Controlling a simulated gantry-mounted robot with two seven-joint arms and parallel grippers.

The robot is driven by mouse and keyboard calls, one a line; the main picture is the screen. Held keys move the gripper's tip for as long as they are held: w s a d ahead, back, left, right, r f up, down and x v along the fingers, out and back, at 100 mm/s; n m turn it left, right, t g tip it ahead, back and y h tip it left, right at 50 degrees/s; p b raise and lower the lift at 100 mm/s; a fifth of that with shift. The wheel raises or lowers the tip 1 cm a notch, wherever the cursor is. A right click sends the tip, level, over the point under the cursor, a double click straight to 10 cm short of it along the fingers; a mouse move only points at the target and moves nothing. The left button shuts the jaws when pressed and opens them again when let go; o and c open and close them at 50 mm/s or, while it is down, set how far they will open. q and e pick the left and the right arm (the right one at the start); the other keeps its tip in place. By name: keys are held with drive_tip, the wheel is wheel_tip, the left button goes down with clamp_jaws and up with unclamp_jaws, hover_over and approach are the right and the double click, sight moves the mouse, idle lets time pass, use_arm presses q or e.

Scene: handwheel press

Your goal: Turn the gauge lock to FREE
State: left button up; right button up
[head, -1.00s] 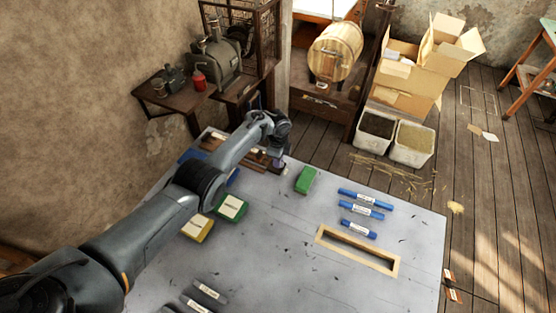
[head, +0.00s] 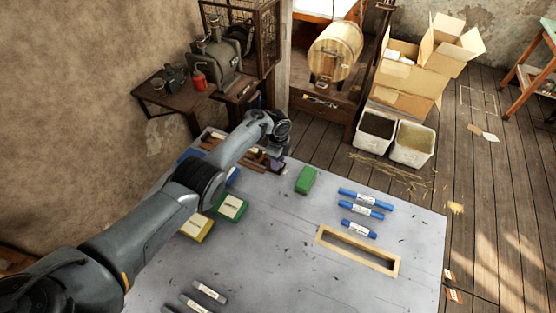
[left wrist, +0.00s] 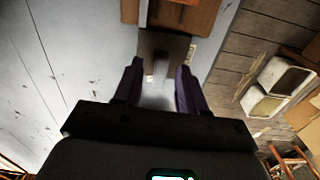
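A brown wooden fixture (head: 228,150) stands at the far left corner of the grey table, partly hidden behind my left arm. My left gripper (head: 278,165) is at its right end, pointing down. In the left wrist view, the two purple fingers (left wrist: 158,78) are apart. A dark brown block (left wrist: 165,45) of the fixture lies just ahead of them, with a small pale piece between or just beyond the fingertips. Contact cannot be told. A small pale label with unreadable marks sits at the block's side. No FREE marking can be read. My right gripper is not in view.
On the table (head: 290,260) are a green block (head: 306,180), green (head: 231,207) and yellow (head: 197,228) labelled boxes, several blue labelled bars (head: 361,209), grey bars (head: 208,292) and a wooden-framed slot (head: 357,250). The table's middle is clear.

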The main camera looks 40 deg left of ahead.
use_arm(q)
wheel_tip(320, 180, up, 11)
drive_tip(key=p, duration=0.4)
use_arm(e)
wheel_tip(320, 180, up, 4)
use_arm(q)
drive_tip(key=shift+f, duration=0.1)
idle(0.4)
drive_tip(key=shift+s, duration=0.1)
